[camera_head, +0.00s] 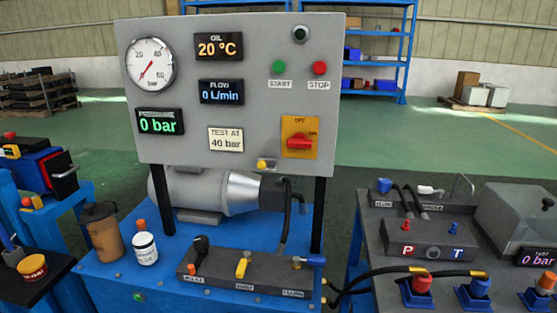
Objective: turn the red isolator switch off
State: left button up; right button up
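The red isolator switch (299,141) sits on a yellow plate (301,123) at the lower right of the upright grey control panel (226,105). Its red handle looks roughly horizontal. A small dark label at the top of the plate seems to read OFF. The pressure display (160,122) reads 0 bar and the flow display (222,92) reads 0 L/min. Neither of my grippers is in view, and nothing covers the switch.
Start (279,67) and stop (319,68) buttons sit above the switch. Below the panel, a blue bench (110,270) holds a motor (205,192), a valve block (247,272) and a white jar (145,249). Hoses run to the bench at right. The space before the panel face is clear.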

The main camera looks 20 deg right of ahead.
aim_at(298, 140)
jog(key=z, duration=0.15)
jog(key=k, duration=0.6)
jog(key=u, duration=1.55)
jog(key=i, duration=1.05)
jog(key=z, duration=1.15)
jog(key=i, duration=0.7)
jog(key=z, duration=0.8)
